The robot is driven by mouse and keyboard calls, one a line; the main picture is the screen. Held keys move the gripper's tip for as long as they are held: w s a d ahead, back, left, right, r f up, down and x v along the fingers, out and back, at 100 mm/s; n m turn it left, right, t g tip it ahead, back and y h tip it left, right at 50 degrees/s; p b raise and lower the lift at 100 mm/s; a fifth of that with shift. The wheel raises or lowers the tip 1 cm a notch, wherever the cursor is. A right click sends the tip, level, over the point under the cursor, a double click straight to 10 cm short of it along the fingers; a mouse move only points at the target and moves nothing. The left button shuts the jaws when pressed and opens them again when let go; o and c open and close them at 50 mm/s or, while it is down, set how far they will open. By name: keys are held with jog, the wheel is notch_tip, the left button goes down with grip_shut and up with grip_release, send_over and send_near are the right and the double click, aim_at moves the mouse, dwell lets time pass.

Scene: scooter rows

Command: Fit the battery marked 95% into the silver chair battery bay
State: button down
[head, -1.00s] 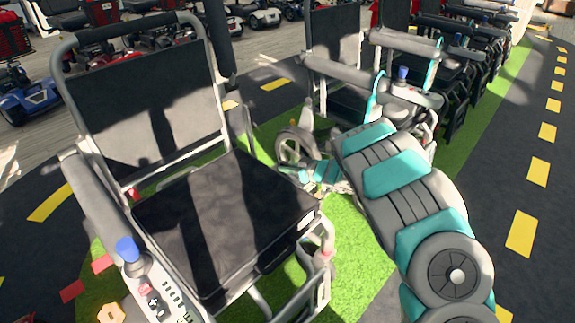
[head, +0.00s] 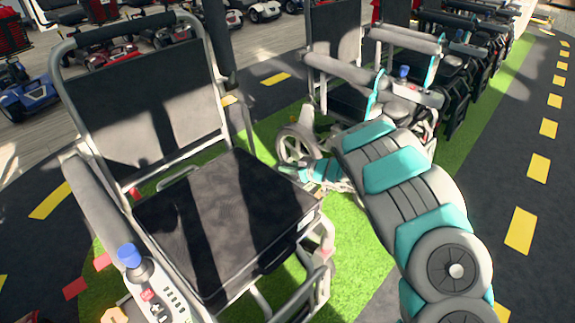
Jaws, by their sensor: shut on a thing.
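The silver chair (head: 215,75) stands large at the left, with a black back and a black seat (head: 225,230). Its battery bay cannot be made out. My arm comes in from the lower right. My gripper (head: 298,172) is at the right edge of the seat, beside the chair frame. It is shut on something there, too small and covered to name. No battery and no 95% mark can be read in this view.
A second wheelchair (head: 405,92) with teal trim stands behind my arm, and more chairs line up beyond it. Scooters (head: 25,93) stand at the back left. A joystick panel (head: 150,288) is at the chair's near left. The dark lane at right is clear.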

aim_at(287, 164)
jog(key=shift+s+f, duration=0.2)
jog(key=shift+f, duration=0.3)
jog(key=shift+s+f, duration=0.2)
jog(key=shift+f, duration=0.25)
jog(key=shift+w+r+p, duration=0.15)
jog(key=shift+w+r, duration=0.05)
jog(key=shift+r, duration=1.05)
jog(key=shift+w+r+p, duration=0.15)
jog(key=shift+w+r, duration=0.05)
jog(key=shift+r, duration=1)
jog(key=b, duration=0.3)
jog(key=shift+w+a+r, duration=0.1)
jog(key=shift+r, duration=0.2)
jog(key=shift+r+b, duration=0.55)
jog(key=shift+b, duration=0.5)
jog(key=shift+r, duration=0.25)
jog(key=shift+p, duration=0.9)
